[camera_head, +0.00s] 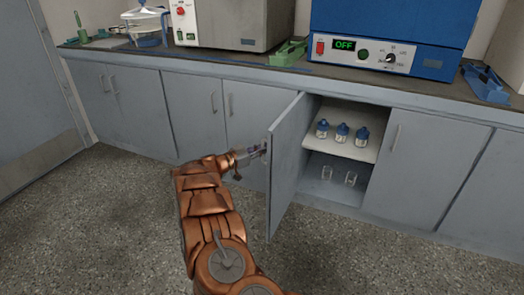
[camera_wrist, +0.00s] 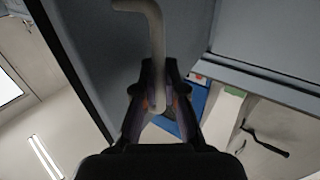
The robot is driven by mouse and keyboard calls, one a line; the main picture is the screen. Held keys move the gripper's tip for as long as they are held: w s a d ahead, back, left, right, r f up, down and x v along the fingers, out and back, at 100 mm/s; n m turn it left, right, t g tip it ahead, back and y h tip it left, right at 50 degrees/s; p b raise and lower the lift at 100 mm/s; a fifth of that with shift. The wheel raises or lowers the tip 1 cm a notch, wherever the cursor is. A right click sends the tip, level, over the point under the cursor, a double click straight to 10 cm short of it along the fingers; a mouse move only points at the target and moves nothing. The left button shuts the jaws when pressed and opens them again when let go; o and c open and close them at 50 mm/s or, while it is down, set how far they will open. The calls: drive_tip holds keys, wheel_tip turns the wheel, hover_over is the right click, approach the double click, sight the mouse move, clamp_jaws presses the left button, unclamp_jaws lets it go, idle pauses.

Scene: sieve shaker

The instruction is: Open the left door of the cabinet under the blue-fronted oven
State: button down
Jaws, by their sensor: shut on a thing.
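The blue-fronted oven (camera_head: 440,30) stands on the counter at the upper right in the head view, its display reading OFF. Under it, the left cabinet door (camera_head: 289,160) is swung well open toward me. My gripper (camera_head: 258,151) is at the outer face of this door, near its free edge. In the wrist view my gripper (camera_wrist: 160,98) is shut on the bar handle (camera_wrist: 154,30) of the door (camera_wrist: 95,35). The right door (camera_head: 420,175) of the cabinet is closed. The handle is mostly hidden by my gripper in the head view.
Inside the cabinet, a white shelf (camera_head: 335,146) holds blue-capped bottles (camera_head: 342,131), with glass jars (camera_head: 351,178) below. A grey oven (camera_head: 240,22) and green holder (camera_head: 288,53) stand on the counter (camera_head: 190,58). Neighbouring doors (camera_head: 195,117) are closed. Floor (camera_head: 90,225) at left is clear.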

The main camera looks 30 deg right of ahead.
drive_tip(key=c, duration=1.2)
unclamp_jaws()
drive_tip(key=a, duration=0.8)
drive_tip(key=s+a, duration=0.1)
drive_tip(key=a, duration=0.3)
